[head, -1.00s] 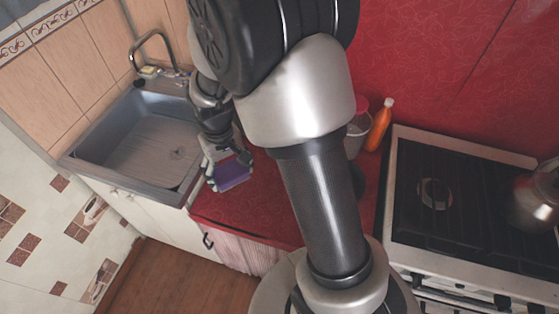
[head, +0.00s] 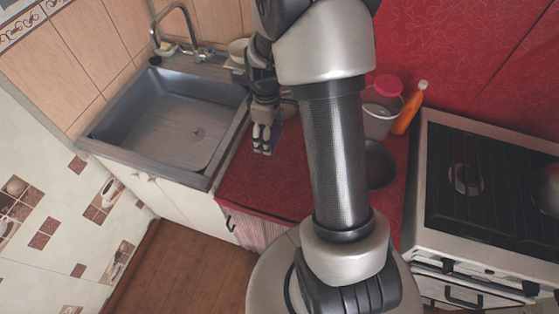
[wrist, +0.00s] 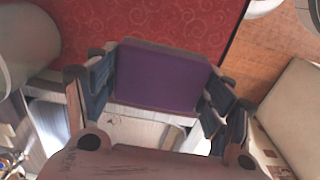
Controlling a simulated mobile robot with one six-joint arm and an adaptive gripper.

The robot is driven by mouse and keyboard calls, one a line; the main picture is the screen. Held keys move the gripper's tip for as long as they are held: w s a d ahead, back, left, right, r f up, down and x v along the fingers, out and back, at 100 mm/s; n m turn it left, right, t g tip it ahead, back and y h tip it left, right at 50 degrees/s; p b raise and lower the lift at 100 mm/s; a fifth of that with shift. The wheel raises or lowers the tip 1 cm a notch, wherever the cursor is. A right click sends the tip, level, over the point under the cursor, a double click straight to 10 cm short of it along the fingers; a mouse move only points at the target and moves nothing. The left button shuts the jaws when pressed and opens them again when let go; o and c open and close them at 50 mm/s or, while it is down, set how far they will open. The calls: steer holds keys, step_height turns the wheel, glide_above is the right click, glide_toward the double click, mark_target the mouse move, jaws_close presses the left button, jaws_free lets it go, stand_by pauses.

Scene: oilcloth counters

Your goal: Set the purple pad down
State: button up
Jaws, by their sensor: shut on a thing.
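The purple pad (wrist: 162,78) is between the two fingers of my gripper (wrist: 160,88) in the wrist view, with its broad purple face toward the camera. My gripper is shut on it. In the head view my gripper (head: 265,138) is over the left part of the red counter, beside the sink, and only a sliver of the pad (head: 278,130) shows behind the fingers. I cannot tell whether the pad touches the counter.
The red counter (head: 245,185) has clear room in front of my gripper. The grey sink (head: 165,125) is to the left. A bucket with a red lid (head: 379,118), an orange bottle (head: 409,108) and a dark pan (head: 379,167) stand right of my arm. The stove (head: 480,190) is at the far right.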

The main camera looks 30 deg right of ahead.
mark_target(270, 170)
step_height(270, 170, down, 17)
steer(key=b, duration=0.4)
steer(key=shift+w+r+b, duration=0.1)
steer(key=shift+b, duration=0.2)
steer(key=shift+f, duration=0.25)
steer(key=o, duration=0.7)
steer(key=shift+r, duration=0.1)
steer(key=shift+o, duration=0.2)
